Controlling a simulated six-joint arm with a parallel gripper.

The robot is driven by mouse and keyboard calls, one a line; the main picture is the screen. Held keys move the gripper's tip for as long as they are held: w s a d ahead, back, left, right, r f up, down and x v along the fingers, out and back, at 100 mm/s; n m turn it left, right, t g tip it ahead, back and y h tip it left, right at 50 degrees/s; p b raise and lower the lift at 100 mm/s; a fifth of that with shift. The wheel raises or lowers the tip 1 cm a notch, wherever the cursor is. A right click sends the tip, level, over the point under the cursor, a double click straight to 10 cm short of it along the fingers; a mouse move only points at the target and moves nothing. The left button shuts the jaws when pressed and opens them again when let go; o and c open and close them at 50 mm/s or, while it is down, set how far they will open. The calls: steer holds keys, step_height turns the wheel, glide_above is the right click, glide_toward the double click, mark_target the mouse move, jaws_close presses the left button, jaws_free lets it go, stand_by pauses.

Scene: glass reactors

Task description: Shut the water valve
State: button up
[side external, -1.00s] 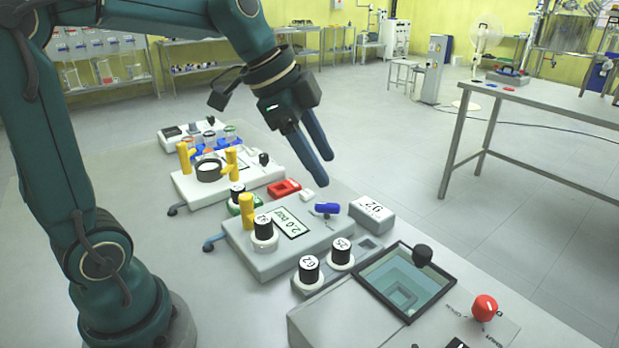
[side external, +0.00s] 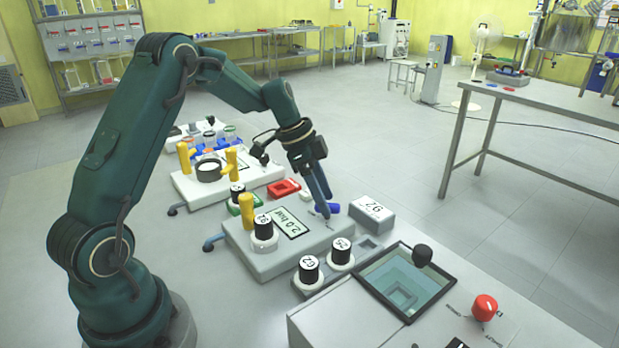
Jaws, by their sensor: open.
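A small blue valve handle (side external: 334,208) sits on the right end of the white box with the "2.0 bar" display (side external: 290,223). I take it for the water valve, but no label on it is readable. My gripper (side external: 325,212) is open and points down at this handle. Its dark blue fingers cover the middle of the handle. I cannot tell whether the fingers straddle the handle or touch it.
A yellow valve (side external: 247,211) and a black-and-white capped knob (side external: 263,228) stand on the same box. A red block (side external: 284,188) lies behind it. A grey box marked 92 (side external: 371,213) is close on the right.

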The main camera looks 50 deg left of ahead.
steer(key=shift+w+d+f, duration=0.1)
steer(key=shift+d+f, duration=0.05)
steer(key=shift+f, duration=0.25)
jaws_close()
